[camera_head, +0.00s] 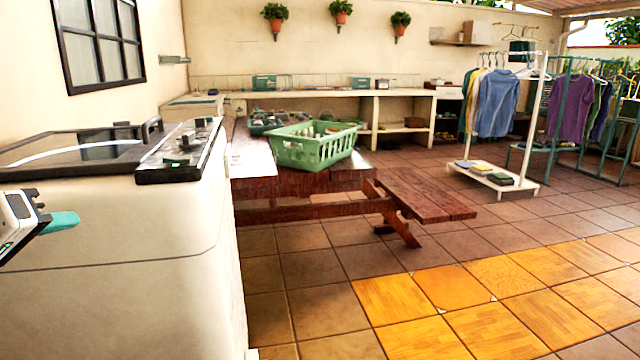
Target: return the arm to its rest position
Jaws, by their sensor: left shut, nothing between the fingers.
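My left gripper (42,224) comes in at the left edge, in front of the white washing machine (130,240) and below the level of its top. It is shut and empty. A teal piece (61,222) shows at its tip; I cannot tell whether it is part of the gripper or something behind it. Most of my left arm is outside the picture. My right gripper is not in view.
The washing machine fills the left foreground. A wooden picnic table (290,186) with a green basket (310,150) and its bench (425,200) stand beyond it. Clothes racks (538,130) stand at the right. The tiled floor (440,290) at front right is clear.

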